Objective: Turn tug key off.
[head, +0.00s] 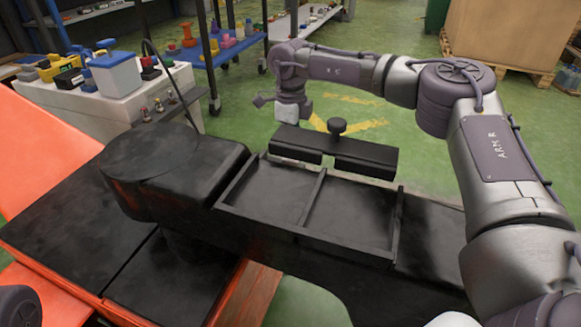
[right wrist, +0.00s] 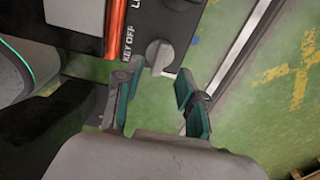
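The tug key (right wrist: 159,54) is a grey knob on a dark panel (right wrist: 178,22) in the right wrist view, near the white words "KEY OFF". My right gripper (right wrist: 157,82) is open, its two teal-padded fingers apart on either side below the key. The key shows beyond the fingertips, and I cannot tell whether either one touches it. In the head view my right gripper (head: 287,110) is small, at the far side of the tug (head: 165,165), a black and orange vehicle. The key cannot be made out there. My left gripper is not in view.
A black two-compartment tray (head: 290,231) sits on the tug. A black bar with a round knob (head: 337,126) stands just beyond it, close to my right gripper. A cluttered white cabinet (head: 90,112) and blue carts stand behind.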

